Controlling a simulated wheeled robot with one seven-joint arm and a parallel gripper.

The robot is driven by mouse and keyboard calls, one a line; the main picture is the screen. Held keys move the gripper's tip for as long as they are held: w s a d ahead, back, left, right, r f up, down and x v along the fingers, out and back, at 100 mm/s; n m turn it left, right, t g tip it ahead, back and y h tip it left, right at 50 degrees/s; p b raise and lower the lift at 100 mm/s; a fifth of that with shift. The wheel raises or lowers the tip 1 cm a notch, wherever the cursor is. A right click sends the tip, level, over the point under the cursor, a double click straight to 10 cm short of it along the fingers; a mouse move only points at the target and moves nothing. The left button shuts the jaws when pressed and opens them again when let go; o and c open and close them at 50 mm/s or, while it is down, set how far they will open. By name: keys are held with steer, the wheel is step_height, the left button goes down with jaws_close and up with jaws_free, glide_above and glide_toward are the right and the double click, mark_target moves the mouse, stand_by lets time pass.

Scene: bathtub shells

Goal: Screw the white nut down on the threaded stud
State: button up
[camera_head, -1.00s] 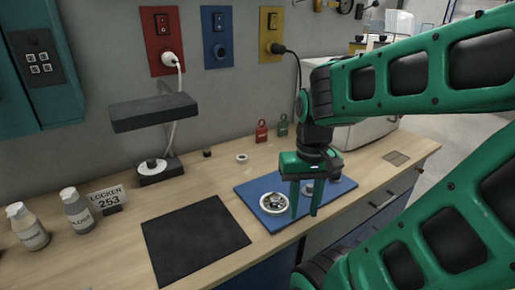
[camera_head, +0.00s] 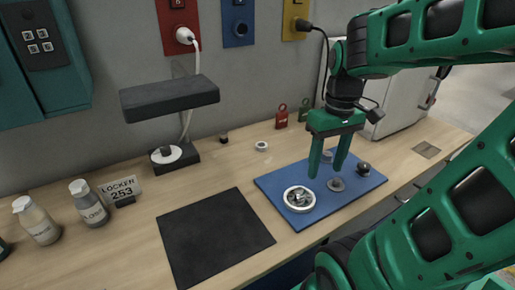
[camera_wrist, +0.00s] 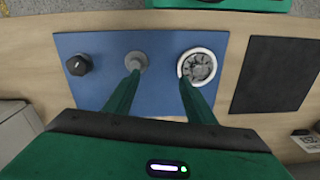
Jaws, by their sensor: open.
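My gripper (camera_head: 326,174) points down over the blue mat (camera_head: 277,192), its two green fingers apart with nothing between them. On the mat, a grey round base (camera_head: 336,184) sits beside the fingertips; in the wrist view a grey stud-like piece (camera_wrist: 136,60) stands near the left fingertip. I cannot make out a thread on it. A white-rimmed round dish (camera_head: 299,199) holding metal pieces lies left of it, and shows near the right finger in the wrist view (camera_wrist: 183,65). A small white ring (camera_head: 261,146) lies on the bench behind the mat; I cannot tell whether it is the nut.
A black knob-like piece (camera_head: 363,168) stands at the mat's right. A black mat (camera_head: 215,237) lies left of the blue one. A dark lamp-like stand (camera_head: 170,97), bottles (camera_head: 88,205) and a locker sign (camera_head: 120,190) are further left. Small red and green padlocks (camera_head: 281,116) stand at the back.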

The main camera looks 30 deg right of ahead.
steer(key=w+a+r+n, duration=0.1)
steer(key=w+r+n, duration=0.1)
steer(key=w+n, duration=0.95)
steer(key=w+a+r+n, duration=0.2)
steer(key=w+n, duration=0.6)
steer(key=w, duration=0.6)
step_height(320, 180, down, 10)
steer(key=shift+f, duration=0.25)
steer(key=shift+c, duration=0.3)
steer(key=c, duration=1)
steer(key=shift+r, duration=0.1)
steer(key=shift+c, duration=0.2)
